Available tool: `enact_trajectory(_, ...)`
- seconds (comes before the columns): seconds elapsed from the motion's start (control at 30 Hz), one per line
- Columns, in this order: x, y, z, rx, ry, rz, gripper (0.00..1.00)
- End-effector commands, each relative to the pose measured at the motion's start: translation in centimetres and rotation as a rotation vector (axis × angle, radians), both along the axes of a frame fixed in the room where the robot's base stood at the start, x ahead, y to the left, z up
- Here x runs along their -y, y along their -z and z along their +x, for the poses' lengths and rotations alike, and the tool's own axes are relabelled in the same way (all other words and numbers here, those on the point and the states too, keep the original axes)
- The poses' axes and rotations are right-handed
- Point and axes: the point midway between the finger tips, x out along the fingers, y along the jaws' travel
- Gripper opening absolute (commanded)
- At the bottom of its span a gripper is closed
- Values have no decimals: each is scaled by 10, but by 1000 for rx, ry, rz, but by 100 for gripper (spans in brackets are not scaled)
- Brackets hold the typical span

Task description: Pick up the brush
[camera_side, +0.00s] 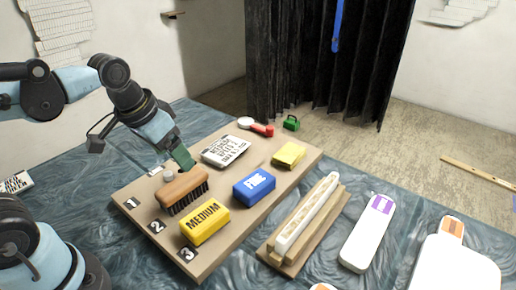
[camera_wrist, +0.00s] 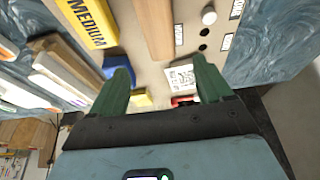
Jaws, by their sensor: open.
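The brush (camera_side: 182,189) has a brown wooden handle and dark bristles. It rests on the wooden board near the number labels, handle on top and bristles facing the yellow MEDIUM block. In the wrist view its handle (camera_wrist: 153,30) runs up out of the frame, its near end just beyond the fingertips. My gripper (camera_side: 182,160) is above the board, close behind the brush in the side view. In the wrist view my gripper (camera_wrist: 160,70) shows two green fingers spread apart with nothing between them.
The board (camera_side: 133,190) also holds a yellow MEDIUM block (camera_side: 204,222), a blue block (camera_side: 254,187), a small yellow block (camera_side: 289,155), a printed white card (camera_side: 226,150), a red-handled item (camera_side: 262,129) and a green piece (camera_side: 291,123). A wooden rack (camera_side: 285,258) stands to the right.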

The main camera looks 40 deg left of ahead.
Motion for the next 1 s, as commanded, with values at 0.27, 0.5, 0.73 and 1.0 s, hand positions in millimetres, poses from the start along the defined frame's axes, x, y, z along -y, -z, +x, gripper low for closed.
enact_trajectory(0.27,-2,-6,-5,-205,5,-2,79)
enact_trajectory(0.5,-2,18,-2,-211,5,-2,79)
enact_trajectory(0.73,-2,45,3,-209,5,-2,79)
enact_trajectory(1.0,-2,60,5,-208,5,-2,79)
